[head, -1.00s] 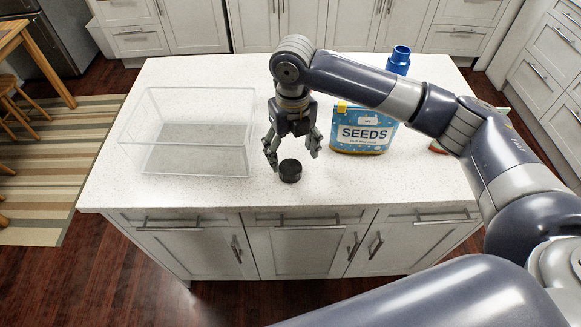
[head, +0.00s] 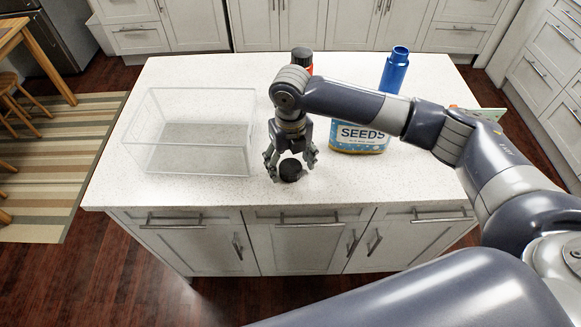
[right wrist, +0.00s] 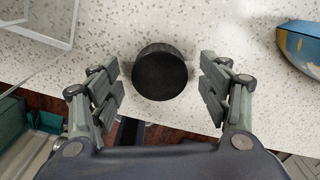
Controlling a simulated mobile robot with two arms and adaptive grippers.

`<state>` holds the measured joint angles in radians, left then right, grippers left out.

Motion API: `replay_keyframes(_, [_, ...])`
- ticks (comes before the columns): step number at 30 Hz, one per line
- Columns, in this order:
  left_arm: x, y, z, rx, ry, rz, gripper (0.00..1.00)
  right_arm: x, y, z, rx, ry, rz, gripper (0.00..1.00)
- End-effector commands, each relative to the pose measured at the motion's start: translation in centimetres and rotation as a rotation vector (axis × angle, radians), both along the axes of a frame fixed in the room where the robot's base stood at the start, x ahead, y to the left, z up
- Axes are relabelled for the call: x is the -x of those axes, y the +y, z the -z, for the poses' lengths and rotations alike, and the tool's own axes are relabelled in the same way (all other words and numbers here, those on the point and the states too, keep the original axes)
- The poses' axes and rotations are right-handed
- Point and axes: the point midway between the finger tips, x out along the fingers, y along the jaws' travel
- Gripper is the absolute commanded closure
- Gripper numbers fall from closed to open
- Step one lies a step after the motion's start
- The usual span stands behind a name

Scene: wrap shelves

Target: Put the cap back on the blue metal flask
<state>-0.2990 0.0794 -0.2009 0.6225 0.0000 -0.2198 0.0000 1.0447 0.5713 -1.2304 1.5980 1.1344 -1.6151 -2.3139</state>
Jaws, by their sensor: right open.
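The black cap (head: 291,170) lies on the white countertop near its front edge. In the right wrist view the cap (right wrist: 160,72) sits between the spread fingers, with a gap on each side. My right gripper (head: 290,168) is open and low over the cap, its fingers to either side. The blue metal flask (head: 394,70) stands upright and uncapped at the back right of the counter, partly behind my right arm. My left gripper is not in view.
A clear open box (head: 190,132) stands on the left of the counter. A SEEDS bag (head: 360,137) stands right of my gripper, partly hidden by my arm. A black-topped item with red (head: 301,57) stands behind my arm.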

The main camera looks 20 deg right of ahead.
Motion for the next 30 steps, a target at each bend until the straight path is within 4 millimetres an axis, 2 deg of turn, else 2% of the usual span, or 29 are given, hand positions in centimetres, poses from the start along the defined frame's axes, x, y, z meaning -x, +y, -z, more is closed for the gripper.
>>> replay_keyframes(2, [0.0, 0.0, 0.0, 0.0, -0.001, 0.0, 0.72, 0.0, 0.0, 0.0, 0.0, 0.0, 0.0, 0.32])
replay_keyframes(7, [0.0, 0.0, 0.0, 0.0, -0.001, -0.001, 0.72, 0.0, 0.0, 0.0, 0.0, 0.0, 0.0, 0.7])
replay_keyframes(20, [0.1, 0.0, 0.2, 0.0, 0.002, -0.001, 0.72, -0.1, 0.0, -0.6, -0.001, -0.001, 0.0, 0.7])
replay_keyframes(23, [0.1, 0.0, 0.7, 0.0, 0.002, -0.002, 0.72, -0.1, 0.1, -2.0, -0.002, -0.005, -0.002, 0.7])
replay_keyframes(30, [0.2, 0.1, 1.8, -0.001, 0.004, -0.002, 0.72, -0.1, 0.1, -6.8, -0.001, -0.004, -0.001, 0.7])
